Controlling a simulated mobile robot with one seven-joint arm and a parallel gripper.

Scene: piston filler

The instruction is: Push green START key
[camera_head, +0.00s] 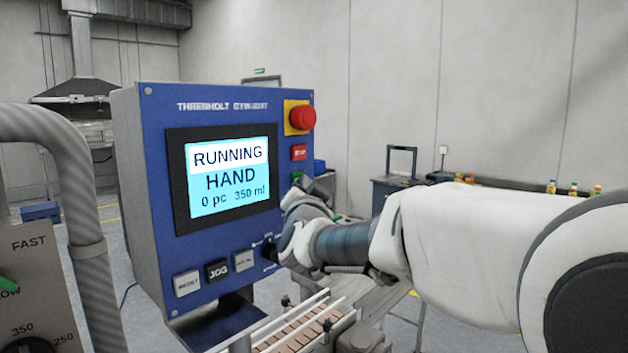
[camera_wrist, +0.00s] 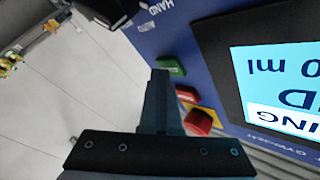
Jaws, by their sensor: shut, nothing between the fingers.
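The blue control panel (camera_head: 222,110) has a lit screen (camera_head: 228,174) reading RUNNING, HAND, 0 pc, 350 ml. The green START key (camera_wrist: 176,68) shows in the wrist view beside the tip of my gripper (camera_wrist: 160,73). In the head view only a small green bit of the key (camera_head: 297,176) shows above my gripper (camera_head: 298,190), which hides the rest. My gripper is shut and empty, its fingers pointing at the panel by the key. I cannot tell whether the fingertips touch the key.
A red key (camera_head: 299,152) and a red mushroom button (camera_head: 302,117) on a yellow plate sit above the green key. A black selector knob (camera_head: 269,249) is below, close to my wrist. Several square keys (camera_head: 217,270) line the panel's bottom. A conveyor (camera_head: 300,325) runs underneath.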

